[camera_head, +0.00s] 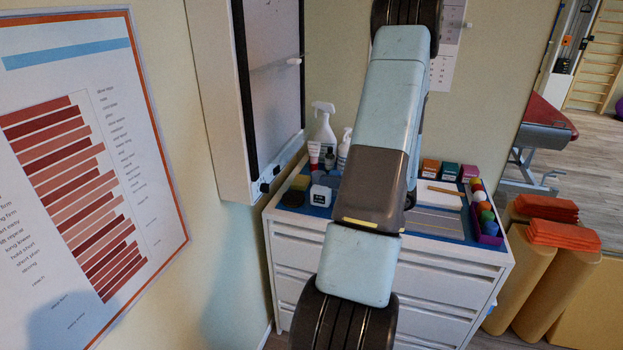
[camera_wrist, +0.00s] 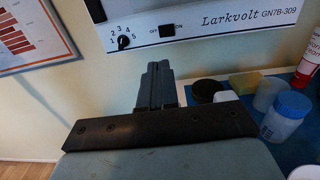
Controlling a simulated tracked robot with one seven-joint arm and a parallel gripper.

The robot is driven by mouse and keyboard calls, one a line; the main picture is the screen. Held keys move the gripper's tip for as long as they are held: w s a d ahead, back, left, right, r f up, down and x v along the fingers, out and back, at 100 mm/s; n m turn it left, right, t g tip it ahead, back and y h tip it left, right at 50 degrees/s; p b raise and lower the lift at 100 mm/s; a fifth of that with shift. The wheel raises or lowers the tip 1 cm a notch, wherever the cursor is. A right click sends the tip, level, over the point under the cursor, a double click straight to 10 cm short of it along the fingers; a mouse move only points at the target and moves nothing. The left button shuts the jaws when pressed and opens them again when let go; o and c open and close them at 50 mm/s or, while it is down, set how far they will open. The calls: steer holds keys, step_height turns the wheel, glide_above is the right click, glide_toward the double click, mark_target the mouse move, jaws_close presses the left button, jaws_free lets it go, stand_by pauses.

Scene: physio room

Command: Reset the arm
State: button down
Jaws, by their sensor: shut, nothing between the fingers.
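My arm crosses the middle of the head view from top to bottom, in front of the cabinet. In the wrist view my gripper (camera_wrist: 157,80) shows with its two dark fingers together and nothing between them. It points toward the wall just below a white panel (camera_wrist: 205,20) marked Larkvolt, with a numbered dial and an off/on switch. The fingers look apart from the panel, though the exact gap cannot be told. In the head view my gripper cannot be made out.
A white drawer cabinet (camera_head: 285,260) carries spray bottles (camera_head: 325,130), jars, small boxes and a purple tray of coloured balls (camera_head: 487,215). A wall-mounted light box (camera_head: 220,100) stands left of my arm. A framed chart (camera_head: 80,180) hangs at left. Tan rolls (camera_head: 520,275) stand at right.

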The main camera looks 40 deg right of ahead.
steer(key=shift+s+d, duration=0.1)
steer(key=shift+s, duration=0.05)
steer(key=s+a+r+n+g, duration=0.1)
steer(key=a+r+n+g, duration=0.35)
steer(key=a, duration=0.35)
steer(key=s+a+r+n+g, duration=0.1)
steer(key=a+r+n+g, duration=0.25)
steer(key=a+n, duration=0.3)
steer(key=s+a+r+n+g, duration=0.1)
steer(key=a+r+n+g, duration=0.35)
steer(key=a, duration=0.35)
steer(key=s+a+r+n+t+h, duration=0.3)
steer(key=s+a+r+n+h, duration=0.4)
steer(key=n, duration=0.6)
steer(key=shift+s+r+h, duration=1.4)
steer(key=shift+s+h, duration=0.4)
steer(key=shift+a+t, duration=0.15)
steer(key=shift+t, duration=0.1)
